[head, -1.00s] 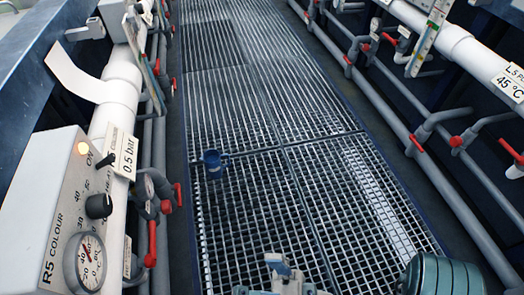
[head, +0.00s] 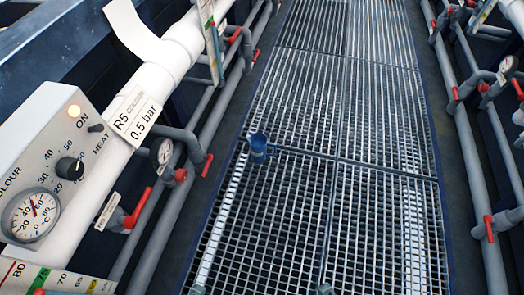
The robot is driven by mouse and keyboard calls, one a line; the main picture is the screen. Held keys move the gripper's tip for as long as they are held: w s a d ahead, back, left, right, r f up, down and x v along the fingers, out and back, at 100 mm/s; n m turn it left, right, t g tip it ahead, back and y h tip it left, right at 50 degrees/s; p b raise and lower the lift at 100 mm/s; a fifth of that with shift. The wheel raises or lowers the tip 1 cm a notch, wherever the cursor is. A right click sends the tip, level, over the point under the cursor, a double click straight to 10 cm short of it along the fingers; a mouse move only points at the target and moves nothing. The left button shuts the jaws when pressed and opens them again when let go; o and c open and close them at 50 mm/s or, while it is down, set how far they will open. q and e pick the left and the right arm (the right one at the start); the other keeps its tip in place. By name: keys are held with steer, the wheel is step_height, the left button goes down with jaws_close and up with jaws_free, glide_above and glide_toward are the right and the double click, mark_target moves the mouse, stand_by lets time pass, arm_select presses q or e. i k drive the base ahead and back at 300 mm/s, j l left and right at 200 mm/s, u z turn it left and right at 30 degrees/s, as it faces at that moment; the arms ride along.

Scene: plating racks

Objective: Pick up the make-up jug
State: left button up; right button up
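A small blue jug (head: 260,148) with a handle on its right side stands upright on the grated walkway (head: 330,190). It is by the walkway's left edge, close to a cross seam between grating panels. It is small in the head view, and I cannot make out any marking on it. Nothing touches it. Neither of my grippers can be made out; only small grey-blue tips show at the bottom edge, too little to identify.
On the left, a control box (head: 50,170) with dial and knob stands beside a white pipe (head: 150,75). Red-handled valves (head: 138,208) stick out towards the walkway. Grey pipes (head: 470,170) with more red valves line the right. The grating around the jug is clear.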

mark_target(258, 142)
steer(key=i+l+u, duration=0.15)
steer(key=i+l, duration=0.85)
steer(key=i, duration=0.35)
steer(key=i+l+u, duration=0.1)
steer(key=i+l, duration=1.05)
steer(key=i, duration=0.1)
